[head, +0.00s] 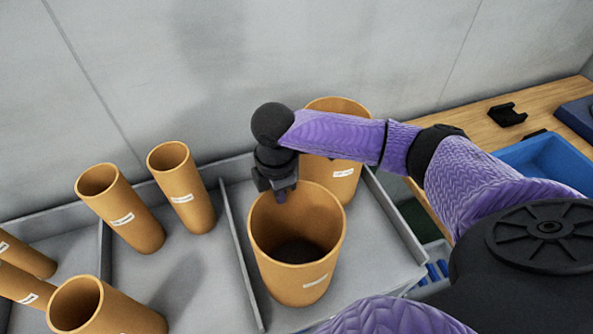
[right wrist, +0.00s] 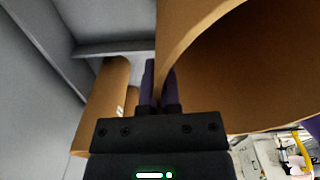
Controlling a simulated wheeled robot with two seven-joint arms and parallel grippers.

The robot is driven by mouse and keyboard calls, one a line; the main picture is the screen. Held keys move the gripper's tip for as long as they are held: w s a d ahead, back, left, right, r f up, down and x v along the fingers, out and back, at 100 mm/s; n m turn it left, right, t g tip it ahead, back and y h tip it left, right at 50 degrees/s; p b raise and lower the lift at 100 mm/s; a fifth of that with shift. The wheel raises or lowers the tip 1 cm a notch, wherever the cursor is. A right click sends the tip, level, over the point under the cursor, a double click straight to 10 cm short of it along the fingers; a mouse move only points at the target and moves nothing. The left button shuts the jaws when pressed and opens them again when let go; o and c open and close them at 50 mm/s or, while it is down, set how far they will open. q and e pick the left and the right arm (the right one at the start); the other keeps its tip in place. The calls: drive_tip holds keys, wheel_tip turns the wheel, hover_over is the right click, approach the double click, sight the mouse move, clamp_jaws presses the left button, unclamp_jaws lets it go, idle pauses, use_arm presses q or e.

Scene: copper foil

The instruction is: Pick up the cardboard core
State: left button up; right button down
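A wide, open-topped tan cardboard core (head: 318,265) with a small white label stands upright in the right compartment of a grey tray. My right gripper (head: 281,196) points down at its far rim. In the right wrist view, the core (right wrist: 235,75) fills the upper right, and the two purple fingers of my right gripper (right wrist: 158,85) sit close together with the core's wall between them, one finger outside and one inside. They look shut on the wall. I cannot tell whether the core is lifted. My left gripper is not in view.
Another wide core (head: 335,172) stands right behind, partly hidden by my right arm. Narrower cores (head: 122,215) (head: 183,190) stand left of the tray's divider (head: 238,262), with several more at far left. A blue bin (head: 540,160) and wooden table (head: 478,122) are at right. A grey wall closes the back.

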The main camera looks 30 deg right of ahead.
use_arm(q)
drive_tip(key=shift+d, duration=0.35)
